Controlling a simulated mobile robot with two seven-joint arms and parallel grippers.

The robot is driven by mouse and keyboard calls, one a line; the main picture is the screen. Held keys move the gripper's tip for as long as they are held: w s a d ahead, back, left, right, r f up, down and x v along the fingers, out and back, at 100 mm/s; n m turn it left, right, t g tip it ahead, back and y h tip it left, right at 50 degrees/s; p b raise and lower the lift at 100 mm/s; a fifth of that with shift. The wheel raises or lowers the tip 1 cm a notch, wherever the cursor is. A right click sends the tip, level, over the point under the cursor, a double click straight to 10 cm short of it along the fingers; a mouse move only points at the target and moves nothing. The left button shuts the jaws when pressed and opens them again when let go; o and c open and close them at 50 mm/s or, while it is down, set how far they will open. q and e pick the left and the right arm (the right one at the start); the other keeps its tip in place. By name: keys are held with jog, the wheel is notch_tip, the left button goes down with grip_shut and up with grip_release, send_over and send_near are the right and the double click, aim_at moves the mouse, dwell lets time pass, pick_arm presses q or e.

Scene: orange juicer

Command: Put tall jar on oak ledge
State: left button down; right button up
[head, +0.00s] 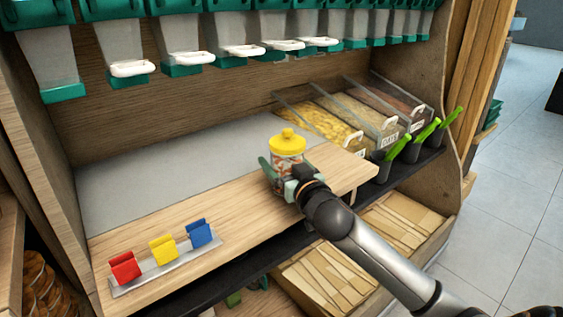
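The tall jar (287,147) is clear with a yellow knobbed lid and reddish contents. It stands upright over the pale oak ledge (232,212), towards its right end. My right gripper (284,173) comes from the lower right, with its greenish fingers on either side of the jar's lower body. The fingers hide the jar's base, so I cannot tell whether it touches the ledge or whether the fingers press on the jar. My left gripper is not in view.
Red (125,267), yellow (163,249) and blue (199,233) clips stand on a strip at the ledge's left. A grey surface (180,165) lies behind. Clear bins (318,122) and green-handled scoops (397,143) are at right. Dispensers (185,42) hang above. The ledge's middle is clear.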

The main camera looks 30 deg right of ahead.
jog(key=o, duration=1.3)
jog(key=shift+f, duration=0.1)
jog(key=shift+s, duration=0.15)
jog(key=shift+s+a, duration=0.1)
jog(key=shift+s, duration=0.25)
jog(key=s+a+p, duration=0.2)
jog(key=s, duration=0.9)
jog(key=s+a+r+n+t+y, duration=0.25)
jog(key=a+n+y, duration=0.45)
jog(key=a, duration=0.5)
jog(key=s+a+r+n+t+y, duration=0.1)
jog(key=s+a+r+n+y, duration=0.5)
jog(key=s+a+r+y, duration=0.2)
jog(key=s+y, duration=0.2)
jog(key=y, duration=0.1)
jog(key=shift+s+a+n+t, duration=0.3)
jog(key=shift+t, duration=0.05)
